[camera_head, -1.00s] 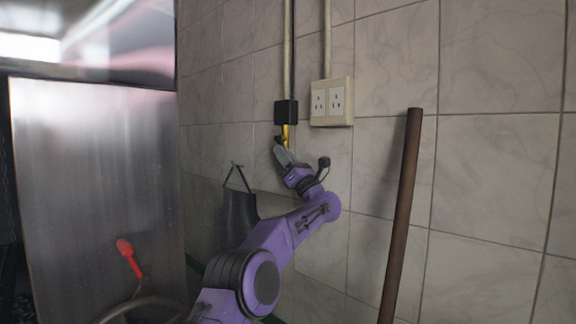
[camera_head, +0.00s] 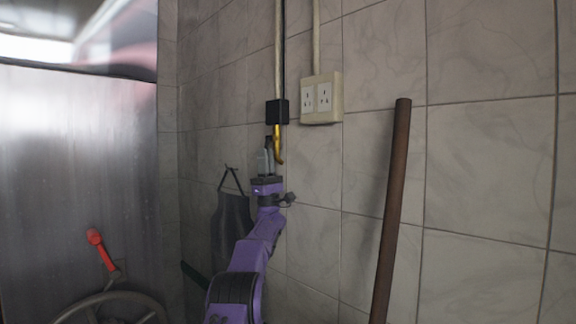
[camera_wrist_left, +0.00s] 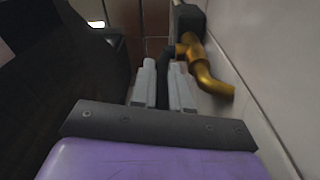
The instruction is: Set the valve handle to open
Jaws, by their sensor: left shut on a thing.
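A brass valve (camera_wrist_left: 205,70) with a bent spout sticks out near the wall in the left wrist view. In the head view its yellow spout (camera_head: 278,145) hangs below a black box (camera_head: 277,112). A dark, curved valve handle (camera_wrist_left: 164,85) runs from the brass body down between the grey fingers. My left gripper (camera_wrist_left: 163,88) is shut on this handle, just left of the spout. In the head view the left gripper (camera_head: 267,160) points up, and its fingers hide most of the handle. My right gripper is in neither view.
A white socket plate (camera_head: 322,98) is on the tiled wall to the right. A brown pole (camera_head: 393,210) leans further right. A dark apron (camera_head: 232,215) hangs behind my arm. A red-handled thing (camera_head: 102,250) and a wheel rim (camera_head: 110,299) are at lower left.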

